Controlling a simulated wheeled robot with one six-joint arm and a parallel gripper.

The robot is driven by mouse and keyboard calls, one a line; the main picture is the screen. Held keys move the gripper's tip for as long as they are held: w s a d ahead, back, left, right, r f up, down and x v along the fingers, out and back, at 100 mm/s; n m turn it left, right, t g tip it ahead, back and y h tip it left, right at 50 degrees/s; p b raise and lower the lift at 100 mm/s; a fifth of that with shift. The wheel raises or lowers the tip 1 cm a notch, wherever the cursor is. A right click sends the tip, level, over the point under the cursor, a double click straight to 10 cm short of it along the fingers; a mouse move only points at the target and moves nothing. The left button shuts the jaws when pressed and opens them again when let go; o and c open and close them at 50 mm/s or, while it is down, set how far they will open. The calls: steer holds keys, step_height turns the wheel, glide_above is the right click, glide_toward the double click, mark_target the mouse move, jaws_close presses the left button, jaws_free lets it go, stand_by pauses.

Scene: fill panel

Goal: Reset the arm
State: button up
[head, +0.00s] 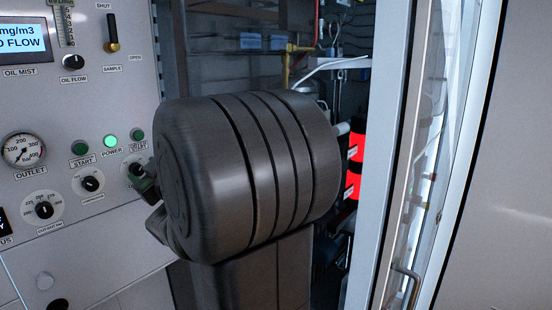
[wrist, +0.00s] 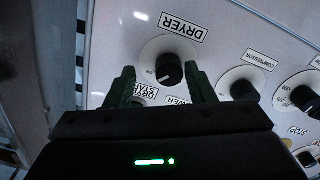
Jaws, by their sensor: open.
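My gripper (wrist: 160,73) is open in the wrist view, its two dark green fingers spread on either side of the black DRYER knob (wrist: 169,70). I cannot tell if they touch the knob. In the head view my gripper (head: 147,182) shows only in part at the panel's right side. My large dark arm link hides most of it. The panel (head: 80,225) is pale, with START (head: 80,147), POWER (head: 110,141) and DRYER START (head: 137,135) buttons. POWER glows bright green.
The COMPRESSOR knob (wrist: 240,86) is close to the right of the gripper. A pressure gauge (head: 23,150) and a black lever (head: 112,35) are on the panel. An open cabinet with red cylinders (head: 356,150) and a white door frame (head: 395,150) stand right of my arm.

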steer(key=n, duration=0.2)
steer(key=n+b, duration=0.1)
steer(key=n, duration=0.1)
steer(key=a+n, duration=0.1)
steer(key=n, duration=0.2)
steer(key=shift+s, duration=0.4)
steer(key=n, duration=0.5)
steer(key=shift+w+d+n, duration=0.15)
steer(key=shift+d+n, duration=0.1)
steer(key=shift+n, duration=0.05)
steer(key=shift+b, duration=0.3)
